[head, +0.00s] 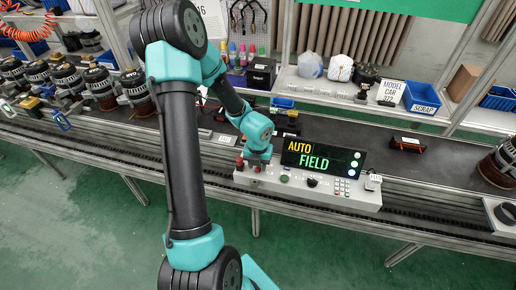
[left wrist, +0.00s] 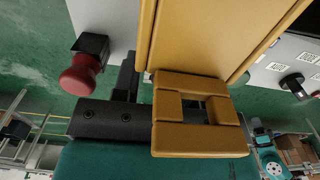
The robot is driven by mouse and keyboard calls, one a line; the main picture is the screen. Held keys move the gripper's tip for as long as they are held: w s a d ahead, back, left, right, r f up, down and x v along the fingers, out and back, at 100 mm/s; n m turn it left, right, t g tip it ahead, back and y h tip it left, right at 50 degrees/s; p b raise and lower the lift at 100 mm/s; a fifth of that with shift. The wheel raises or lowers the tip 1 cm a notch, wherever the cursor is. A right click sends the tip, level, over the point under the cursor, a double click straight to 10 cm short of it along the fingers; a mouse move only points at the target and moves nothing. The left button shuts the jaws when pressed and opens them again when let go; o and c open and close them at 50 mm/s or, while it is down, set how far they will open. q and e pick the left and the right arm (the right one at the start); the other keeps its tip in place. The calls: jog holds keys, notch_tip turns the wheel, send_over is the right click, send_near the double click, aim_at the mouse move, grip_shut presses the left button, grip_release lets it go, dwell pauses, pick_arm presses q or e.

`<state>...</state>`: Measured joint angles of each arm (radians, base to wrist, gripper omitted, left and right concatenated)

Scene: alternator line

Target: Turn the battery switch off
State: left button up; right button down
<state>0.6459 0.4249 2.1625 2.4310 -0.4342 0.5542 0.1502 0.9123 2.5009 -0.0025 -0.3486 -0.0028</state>
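A pale control panel (head: 305,187) stands at the front of the bench, with a black display reading AUTO and FIELD. My right gripper is not in view.
The panel also carries a black rotary knob (head: 312,183), a green button (head: 284,178) and a keypad (head: 341,187). Alternators (head: 100,85) stand at the left, with another (head: 500,165) at the right. A blue scrap bin (head: 421,97) is behind.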

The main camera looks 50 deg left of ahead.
pick_arm(q)
notch_tip(320, 180, up, 17)
dwell(0.6)
dwell(0.4)
